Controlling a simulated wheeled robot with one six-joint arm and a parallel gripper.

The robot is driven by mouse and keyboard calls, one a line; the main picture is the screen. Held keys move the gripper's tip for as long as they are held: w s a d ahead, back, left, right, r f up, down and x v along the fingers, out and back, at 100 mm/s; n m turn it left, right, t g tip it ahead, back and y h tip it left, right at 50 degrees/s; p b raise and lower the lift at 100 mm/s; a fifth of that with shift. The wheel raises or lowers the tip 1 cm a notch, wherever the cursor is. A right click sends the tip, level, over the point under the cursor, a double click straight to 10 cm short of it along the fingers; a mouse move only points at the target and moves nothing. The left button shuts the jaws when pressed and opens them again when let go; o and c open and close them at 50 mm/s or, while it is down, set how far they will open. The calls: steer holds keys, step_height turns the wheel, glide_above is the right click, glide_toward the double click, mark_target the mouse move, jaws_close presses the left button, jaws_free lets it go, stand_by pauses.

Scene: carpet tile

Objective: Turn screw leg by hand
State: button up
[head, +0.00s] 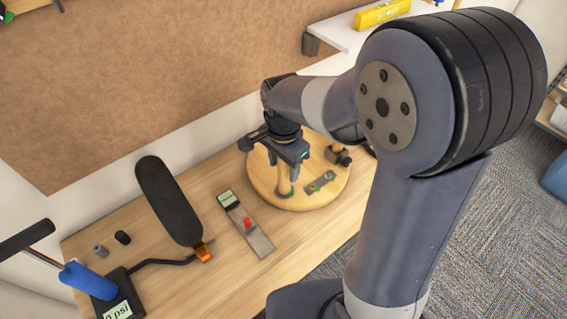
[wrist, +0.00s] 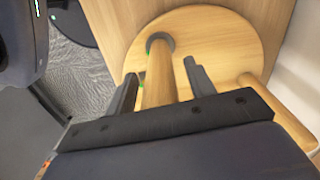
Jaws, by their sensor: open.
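A round wooden disc (head: 265,180) lies on the bench with wooden legs standing up from it, like an upturned stool. One leg (head: 284,182) stands under my gripper (head: 284,158), with a dark collar at its foot. In the wrist view, the leg (wrist: 158,80) rises between the two dark fingers of my gripper (wrist: 160,78). The fingers are open, one on each side, with a visible gap on the right; contact on the left I cannot tell. Another leg (wrist: 278,110) shows at the right of the wrist view. My gripper hides the near leg's top.
A small metal plate (head: 320,182) lies on the disc. Left of the disc are a flat gauge with a red knob (head: 248,224), a long black pad (head: 168,200) and a blue-handled pump (head: 88,280). A shelf with a yellow level (head: 382,12) hangs behind.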

step_height(320, 180, up, 11)
steer(key=shift+f, duration=0.1)
stand_by(0.4)
step_height(320, 180, down, 11)
stand_by(0.7)
stand_by(0.5)
